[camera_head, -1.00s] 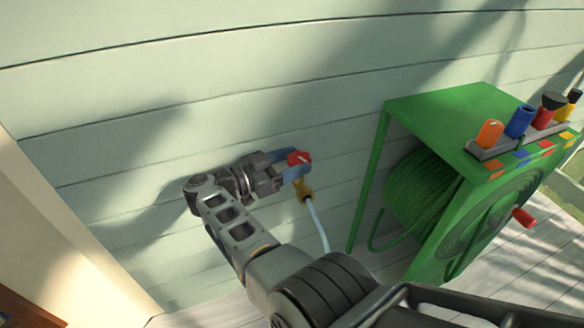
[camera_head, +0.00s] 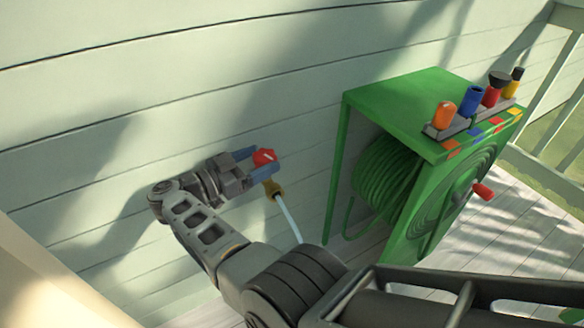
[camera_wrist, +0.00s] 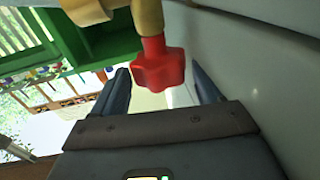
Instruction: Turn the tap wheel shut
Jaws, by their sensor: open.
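The red tap wheel (camera_head: 263,157) sits on a brass tap (camera_head: 273,188) at the siding wall. Water runs down from the spout in a pale stream (camera_head: 289,220). My gripper (camera_head: 255,161) is at the wheel, with its blue fingers on either side of it in the head view. In the wrist view the lobed red wheel (camera_wrist: 158,70) shows between the tips of my open gripper (camera_wrist: 160,78). A gap shows between the wheel and each finger there. Whether either finger touches the wheel I cannot tell.
A green hose reel cabinet (camera_head: 410,100) stands to the right of the tap, with a coiled green hose (camera_head: 385,175) and a red crank handle (camera_head: 484,191). Coloured nozzles (camera_head: 470,101) stand in a rack on its top. The pale wall (camera_head: 120,80) is close behind the tap.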

